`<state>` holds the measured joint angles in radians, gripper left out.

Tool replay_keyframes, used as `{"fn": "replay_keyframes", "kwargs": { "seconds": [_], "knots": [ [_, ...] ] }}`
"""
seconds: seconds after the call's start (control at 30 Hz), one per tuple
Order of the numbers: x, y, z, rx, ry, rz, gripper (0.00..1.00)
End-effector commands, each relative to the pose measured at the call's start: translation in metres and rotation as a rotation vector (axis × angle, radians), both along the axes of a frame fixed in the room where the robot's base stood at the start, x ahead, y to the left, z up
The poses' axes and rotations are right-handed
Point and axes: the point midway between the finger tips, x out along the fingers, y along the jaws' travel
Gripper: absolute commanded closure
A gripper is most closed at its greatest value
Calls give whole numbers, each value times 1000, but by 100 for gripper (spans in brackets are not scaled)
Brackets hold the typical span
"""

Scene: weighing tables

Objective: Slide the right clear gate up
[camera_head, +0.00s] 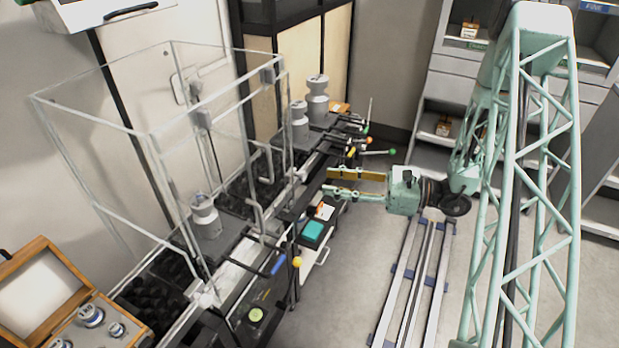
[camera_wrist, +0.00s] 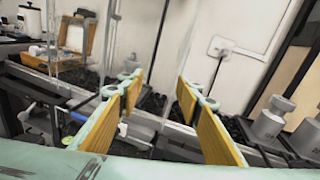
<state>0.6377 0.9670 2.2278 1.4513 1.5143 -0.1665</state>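A tall clear enclosure (camera_head: 152,133) stands at the left in the head view, with clear panels and grey blocks near its top edge. Its right clear gate (camera_head: 240,120) is see-through, and its exact outline and height are hard to tell. A pale bent handle (camera_head: 262,218) shows low on the front. My gripper (camera_head: 327,182) is to the right of the enclosure, apart from it, its fingers pointing left. In the wrist view my gripper (camera_wrist: 160,80) has its two yellow-padded fingers spread with nothing between them. Clear vertical edges (camera_wrist: 112,40) show beyond the left finger.
A metal weight (camera_head: 205,216) stands inside the enclosure; two more weights (camera_head: 317,98) stand behind it to the right. Levers with coloured knobs (camera_head: 365,140) stick out near my gripper. An open wooden weight box (camera_head: 75,310) is at lower left. Floor rails (camera_head: 415,285) run below my arm.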

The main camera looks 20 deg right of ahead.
Motion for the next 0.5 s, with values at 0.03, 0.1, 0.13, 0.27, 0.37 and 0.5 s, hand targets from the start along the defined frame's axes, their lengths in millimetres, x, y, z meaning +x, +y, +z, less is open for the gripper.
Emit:
{"fn": "replay_keyframes", "kwargs": {
  "seconds": [0.03,0.1,0.13,0.27,0.37,0.5],
  "knots": [
    [3,-6,-8,14,9,-24,68],
    [7,-15,-17,31,20,-54,68],
    [8,-19,-22,37,23,-69,68],
    [15,-34,-39,66,39,-125,68],
    [18,-45,-51,83,49,-162,68],
    [21,-55,-62,99,59,-198,68]
  ]
}}
